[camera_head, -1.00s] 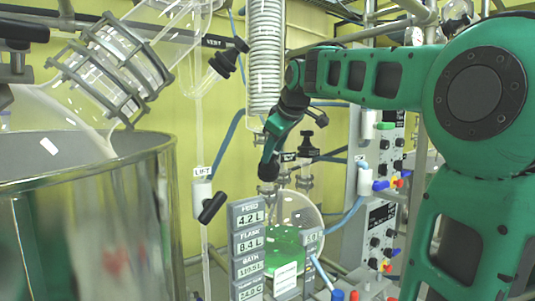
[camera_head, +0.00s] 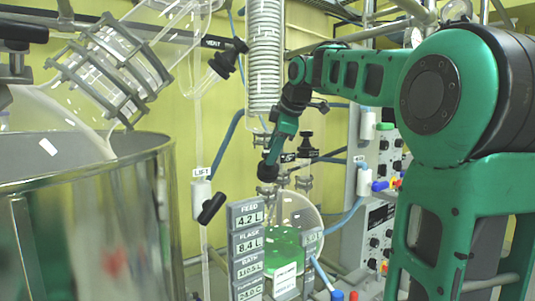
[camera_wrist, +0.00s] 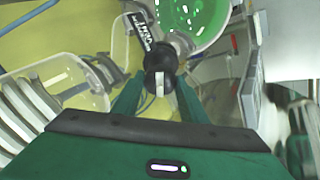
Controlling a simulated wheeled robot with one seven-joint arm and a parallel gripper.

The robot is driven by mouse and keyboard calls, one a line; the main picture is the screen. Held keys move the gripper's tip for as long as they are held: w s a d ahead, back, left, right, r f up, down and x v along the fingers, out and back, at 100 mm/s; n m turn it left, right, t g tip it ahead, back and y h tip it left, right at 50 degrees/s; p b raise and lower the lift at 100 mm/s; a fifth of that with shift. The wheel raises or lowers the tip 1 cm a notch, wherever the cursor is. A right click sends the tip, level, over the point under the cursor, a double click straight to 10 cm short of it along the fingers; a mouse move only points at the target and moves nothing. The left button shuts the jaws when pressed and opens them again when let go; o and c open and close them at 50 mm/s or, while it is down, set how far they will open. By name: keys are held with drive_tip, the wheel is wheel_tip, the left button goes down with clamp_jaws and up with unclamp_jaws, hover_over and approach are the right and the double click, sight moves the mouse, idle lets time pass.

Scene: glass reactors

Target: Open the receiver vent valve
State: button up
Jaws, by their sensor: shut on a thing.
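The receiver is a round glass flask (camera_head: 300,212) with green liquid in it, low in the middle of the head view. Its green part also shows at the top of the wrist view (camera_wrist: 195,15). A black valve knob with a white stripe (camera_wrist: 160,62) stands beside a black tag reading VENT (camera_wrist: 141,32). My gripper (camera_wrist: 158,92) has its two green fingers closed on either side of this knob. In the head view my gripper (camera_head: 268,172) points down above the flask, and the gripped knob is largely hidden there.
Another black knob (camera_head: 305,147) stands close to the right of my gripper. A display stack (camera_head: 246,245) stands in front of the flask. The LIFT valve (camera_head: 208,205) is to the left, a coil condenser (camera_head: 264,55) above, and a large steel vessel (camera_head: 90,215) at front left.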

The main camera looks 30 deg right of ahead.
drive_tip(key=shift+w+a, duration=0.1)
drive_tip(key=o, duration=1.1)
drive_tip(key=shift+c, duration=0.2)
drive_tip(key=v, duration=1)
drive_tip(key=shift+r, duration=0.25)
